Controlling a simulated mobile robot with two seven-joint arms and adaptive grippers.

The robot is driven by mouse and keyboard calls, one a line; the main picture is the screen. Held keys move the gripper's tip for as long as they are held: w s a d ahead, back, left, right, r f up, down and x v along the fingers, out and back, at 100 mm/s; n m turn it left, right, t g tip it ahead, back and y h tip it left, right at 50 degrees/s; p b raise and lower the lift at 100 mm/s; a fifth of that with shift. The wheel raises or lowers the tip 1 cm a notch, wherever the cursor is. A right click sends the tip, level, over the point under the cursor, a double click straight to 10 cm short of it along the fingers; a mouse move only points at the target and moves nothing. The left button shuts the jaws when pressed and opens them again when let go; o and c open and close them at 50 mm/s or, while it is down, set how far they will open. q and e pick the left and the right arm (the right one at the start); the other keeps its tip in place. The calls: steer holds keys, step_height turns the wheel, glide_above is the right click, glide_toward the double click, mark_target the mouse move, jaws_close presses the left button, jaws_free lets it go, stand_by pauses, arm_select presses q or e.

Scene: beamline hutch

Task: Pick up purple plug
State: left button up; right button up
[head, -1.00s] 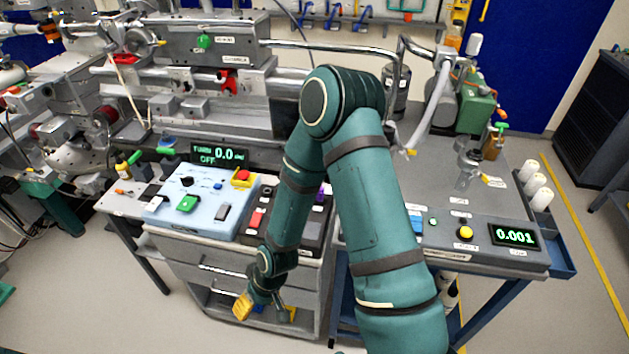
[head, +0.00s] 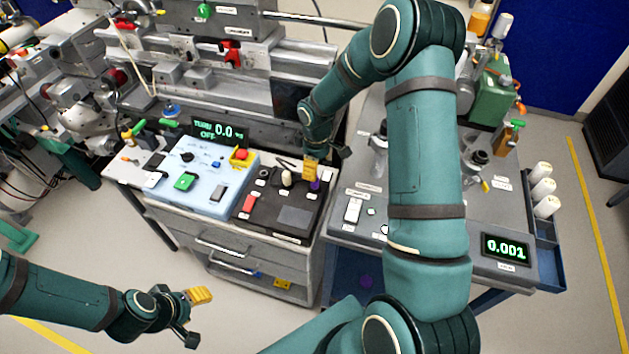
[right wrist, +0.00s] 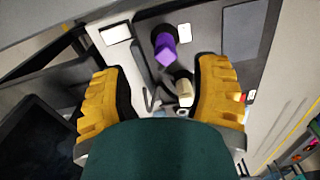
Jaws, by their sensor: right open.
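The purple plug (head: 315,186) stands in the dark panel on the cabinet, just below my right gripper (head: 326,163) in the head view. In the right wrist view the purple plug (right wrist: 167,49) shows beyond the fingertips, between their lines and apart from both. My right gripper (right wrist: 160,92) is open and empty above the panel, its yellow pads wide apart. A cream plug or knob (right wrist: 184,90) lies nearer, between the pads. My left gripper (head: 196,318) is open and empty over the floor at lower left, far from the plug.
The dark panel (head: 257,228) also holds a red switch (head: 250,203) and the cream knob. A light-blue control box (head: 207,203) stands left of it. Machinery stands close behind.

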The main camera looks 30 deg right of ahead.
mark_target(315, 182)
steer(key=shift+s+a+f, duration=0.1)
steer(key=shift+a+f, duration=0.05)
steer(key=shift+f, duration=1.65)
steer(key=shift+s+a+f, duration=0.1)
steer(key=shift+f, duration=1.65)
jaws_close()
